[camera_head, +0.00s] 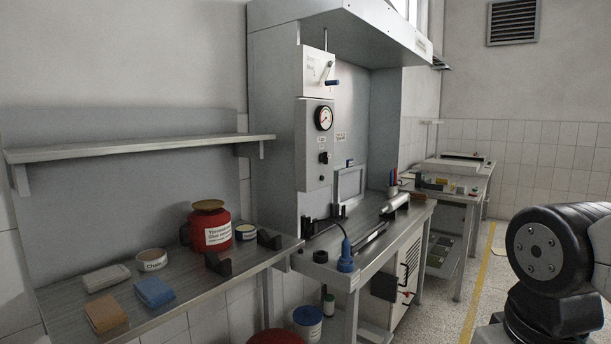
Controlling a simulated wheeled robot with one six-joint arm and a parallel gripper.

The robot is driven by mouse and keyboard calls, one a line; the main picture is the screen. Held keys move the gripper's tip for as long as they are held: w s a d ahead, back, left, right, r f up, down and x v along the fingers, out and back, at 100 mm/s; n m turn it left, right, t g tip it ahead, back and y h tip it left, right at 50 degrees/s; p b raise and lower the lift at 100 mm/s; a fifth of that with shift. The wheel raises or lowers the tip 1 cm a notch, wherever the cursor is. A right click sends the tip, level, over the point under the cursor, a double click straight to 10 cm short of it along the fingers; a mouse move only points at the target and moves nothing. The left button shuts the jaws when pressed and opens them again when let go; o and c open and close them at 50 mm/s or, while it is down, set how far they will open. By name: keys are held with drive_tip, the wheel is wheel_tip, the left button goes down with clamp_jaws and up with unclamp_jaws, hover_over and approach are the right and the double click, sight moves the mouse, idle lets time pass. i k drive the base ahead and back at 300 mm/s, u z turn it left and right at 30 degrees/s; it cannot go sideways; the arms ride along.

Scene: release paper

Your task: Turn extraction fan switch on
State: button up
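A fume hood station (273,110) with a canopy stands in the middle of the view. A grey control panel (313,175) on its front carries a round gauge (323,118). Below the gauge is a small black switch or knob (323,157); it may be the extraction fan switch, but its label and position are too small to read. A white box (317,70) above has a blue-handled lever (332,82). My gripper is out of view; only a dark arm joint of mine shows at the lower right, apart from the panel.
Tubs stand below. The floor (490,290) at right is open.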

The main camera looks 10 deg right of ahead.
sight(323, 158)
drive_tip(key=u, duration=0.1)
drive_tip(key=k, duration=0.35)
drive_tip(key=z, duration=0.85)
drive_tip(key=i, duration=1.45)
drive_tip(key=u, duration=0.5)
